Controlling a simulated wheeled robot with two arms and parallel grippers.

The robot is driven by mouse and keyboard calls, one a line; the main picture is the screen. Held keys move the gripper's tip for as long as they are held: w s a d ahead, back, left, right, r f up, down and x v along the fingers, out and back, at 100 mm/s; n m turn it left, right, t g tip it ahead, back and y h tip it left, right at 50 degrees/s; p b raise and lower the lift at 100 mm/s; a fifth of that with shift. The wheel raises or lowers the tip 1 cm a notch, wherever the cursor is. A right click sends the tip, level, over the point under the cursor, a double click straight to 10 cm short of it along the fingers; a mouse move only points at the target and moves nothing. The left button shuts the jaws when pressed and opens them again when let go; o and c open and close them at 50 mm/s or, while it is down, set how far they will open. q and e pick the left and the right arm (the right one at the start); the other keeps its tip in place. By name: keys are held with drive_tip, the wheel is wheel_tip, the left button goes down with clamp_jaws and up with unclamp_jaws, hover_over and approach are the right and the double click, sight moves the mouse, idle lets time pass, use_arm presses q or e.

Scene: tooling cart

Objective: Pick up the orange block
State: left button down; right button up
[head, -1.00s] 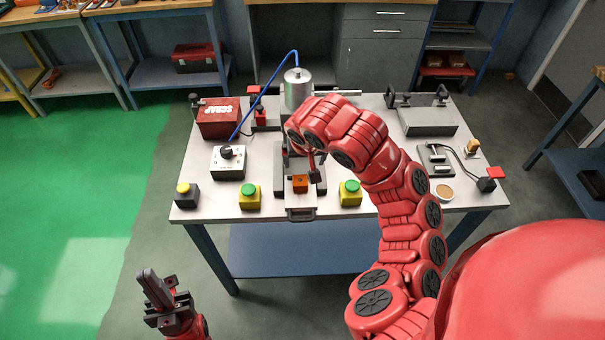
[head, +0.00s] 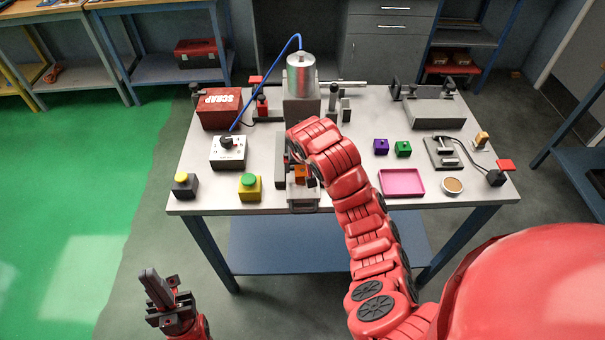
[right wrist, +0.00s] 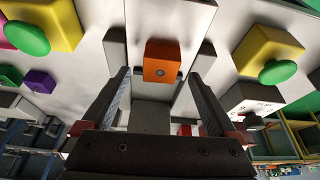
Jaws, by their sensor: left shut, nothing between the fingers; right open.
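The orange block (head: 299,172) sits on the grey fixture at the table's front middle, partly hidden by my right arm in the head view. My left gripper (head: 157,287) is shut and empty, low in front of the table.
A purple block (head: 381,147), green block (head: 403,149) and pink tray (head: 402,183) lie to the right. A metal cylinder (head: 301,75) stands behind.

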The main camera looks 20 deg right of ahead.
drive_tip(key=shift+p+x, duration=0.35)
drive_tip(key=shift+x, duration=0.95)
drive_tip(key=shift+w+r, duration=0.1)
clamp_jaws()
